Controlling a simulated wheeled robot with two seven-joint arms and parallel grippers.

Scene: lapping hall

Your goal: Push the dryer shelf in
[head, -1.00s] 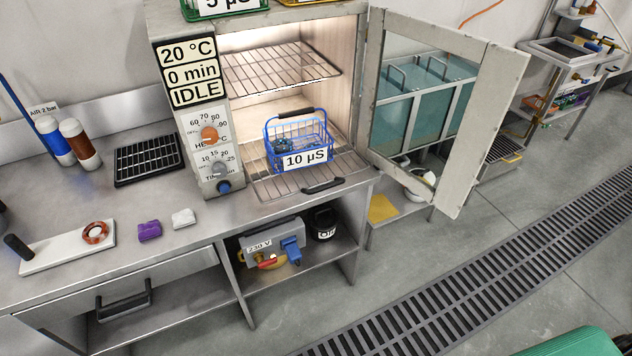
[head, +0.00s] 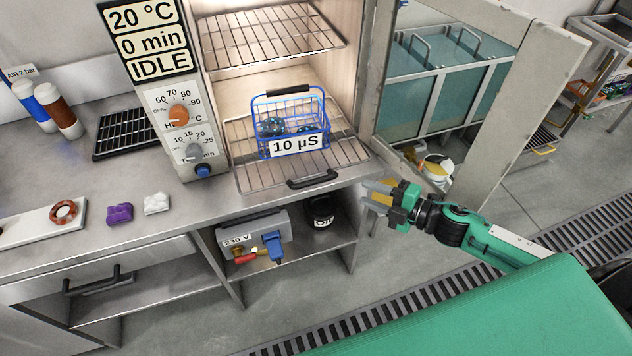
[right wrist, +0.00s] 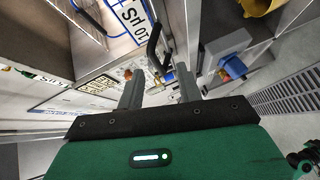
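The lower wire dryer shelf (head: 258,181) sticks out past the front of the open dryer. Its dark handle (head: 313,179) is at the front edge. A blue wire basket (head: 262,128) labelled 10 µS stands on the shelf with dark round pieces inside. My right gripper (head: 372,193) is to the right of the handle, apart from it. In the right wrist view the two fingers (right wrist: 159,82) stand apart with nothing held between them, and the handle (right wrist: 155,48) shows just beyond their tips. My left gripper is not in view.
The dryer door (head: 480,110) stands open on the right, close to my right arm. An upper wire shelf (head: 265,40) is empty. Purple (head: 119,213) and white (head: 156,203) blocks lie on the bench at left. A 230 V box (head: 255,238) sits below.

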